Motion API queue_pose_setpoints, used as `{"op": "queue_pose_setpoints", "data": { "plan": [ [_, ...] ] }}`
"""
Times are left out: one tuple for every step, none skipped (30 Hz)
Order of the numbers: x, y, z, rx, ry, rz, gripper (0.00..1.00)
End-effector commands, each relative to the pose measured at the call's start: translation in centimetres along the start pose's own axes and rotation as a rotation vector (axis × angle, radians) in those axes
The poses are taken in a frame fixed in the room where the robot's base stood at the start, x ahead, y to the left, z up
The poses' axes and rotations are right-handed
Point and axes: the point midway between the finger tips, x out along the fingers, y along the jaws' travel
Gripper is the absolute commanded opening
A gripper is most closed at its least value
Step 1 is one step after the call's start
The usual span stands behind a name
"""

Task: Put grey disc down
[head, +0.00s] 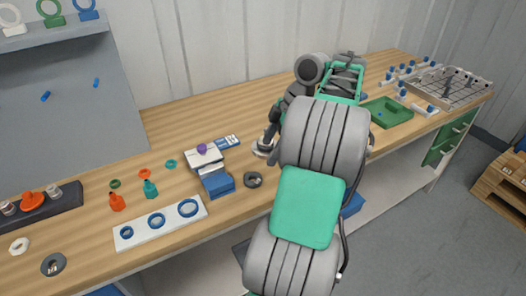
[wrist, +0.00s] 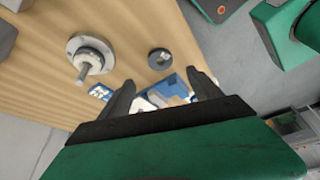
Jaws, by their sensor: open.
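A dark grey disc with a central hole (wrist: 160,59) lies flat on the wooden bench, just beyond my fingertips in the wrist view. In the head view the same disc (head: 253,180) appears to lie near the bench's front edge, right of a blue box. A second grey disc (head: 53,264) lies at the bench's front left. My gripper (wrist: 163,86) is open, its two dark fingers spread with nothing held between them. In the head view my arm hides most of the gripper.
A metal flange with an upright spindle (wrist: 90,58) stands on the bench near the disc. Blue and white boxes (head: 218,184) and a white board with blue rings (head: 160,222) stand to the left. A green tray (head: 388,112) is at the right.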

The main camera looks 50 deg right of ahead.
Motion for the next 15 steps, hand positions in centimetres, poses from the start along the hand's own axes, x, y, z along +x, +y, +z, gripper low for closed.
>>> {"op": "queue_pose_setpoints", "data": {
  "plan": [
    [-0.9,0.0,-0.1,0.001,0.0,0.0,0.74],
    [-1.1,0.0,-0.1,0.001,0.0,0.0,0.74],
    [-1.1,0.0,0.0,0.0,0.0,0.0,0.74],
    [-1.1,0.0,0.0,-0.001,0.0,-0.001,0.74],
    [-1.1,0.0,-0.1,0.0,0.0,-0.001,0.74],
    [-1.0,0.0,-0.5,0.004,0.0,-0.001,0.74],
    [-0.8,0.0,-1.1,0.013,-0.001,-0.001,0.74],
    [-0.5,0.0,-2.2,0.026,-0.001,-0.002,0.74],
    [0.1,-0.2,-4.2,0.053,-0.003,-0.002,0.74],
    [0.6,-0.4,-6.0,0.082,-0.005,-0.002,0.74],
    [1.3,-0.8,-8.2,0.118,-0.007,0.0,0.74],
    [2.5,-1.7,-11.3,0.173,-0.013,0.002,0.74],
    [3.4,-2.7,-13.6,0.222,-0.019,0.007,0.74],
    [4.4,-3.9,-15.8,0.273,-0.027,0.014,0.74],
    [5.8,-5.8,-18.3,0.344,-0.039,0.027,0.74]
  ]
}}
